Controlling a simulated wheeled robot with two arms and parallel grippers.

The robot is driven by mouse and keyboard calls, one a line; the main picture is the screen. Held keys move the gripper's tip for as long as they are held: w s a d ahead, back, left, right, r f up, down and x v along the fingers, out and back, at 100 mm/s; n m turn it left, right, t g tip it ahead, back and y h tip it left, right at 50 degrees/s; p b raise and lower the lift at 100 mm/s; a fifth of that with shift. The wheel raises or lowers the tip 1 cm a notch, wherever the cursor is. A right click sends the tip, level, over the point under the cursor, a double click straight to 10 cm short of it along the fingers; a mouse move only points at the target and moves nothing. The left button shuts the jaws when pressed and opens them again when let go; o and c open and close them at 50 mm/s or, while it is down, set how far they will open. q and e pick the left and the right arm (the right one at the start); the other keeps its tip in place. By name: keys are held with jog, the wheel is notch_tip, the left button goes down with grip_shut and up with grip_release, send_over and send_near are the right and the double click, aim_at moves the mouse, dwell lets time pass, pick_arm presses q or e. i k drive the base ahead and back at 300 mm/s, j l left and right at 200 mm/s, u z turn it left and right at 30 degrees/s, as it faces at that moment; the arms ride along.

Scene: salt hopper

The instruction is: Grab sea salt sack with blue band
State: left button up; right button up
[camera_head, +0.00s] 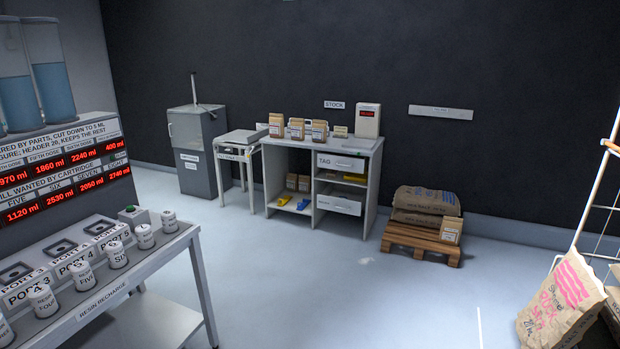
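Brown sacks (425,197) lie stacked on a wooden pallet (408,244) by the back wall, with dark print too small to read. A smaller pale-labelled bag (451,229) stands at the pallet's front right corner. A large brown sack (562,302) with pink-red stripes and dark print leans at the lower right; part of it is cut off. Neither of my grippers is in view.
A shelf table (370,152) holds several small brown bags (297,128). A grey cabinet (190,152) and a small white-legged stand (241,138) are left of it. A resin bench (160,262) fills the lower left. A white-framed rack (598,170) stands right. Middle floor is clear.

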aim_at(319, 129)
jog(key=i, duration=3.35)
jog(key=i+u, duration=0.1)
jog(key=i, duration=0.65)
jog(key=i+l+u, duration=0.1)
jog(key=i, duration=0.7)
jog(key=i+l, duration=0.2)
jog(key=i, duration=0.55)
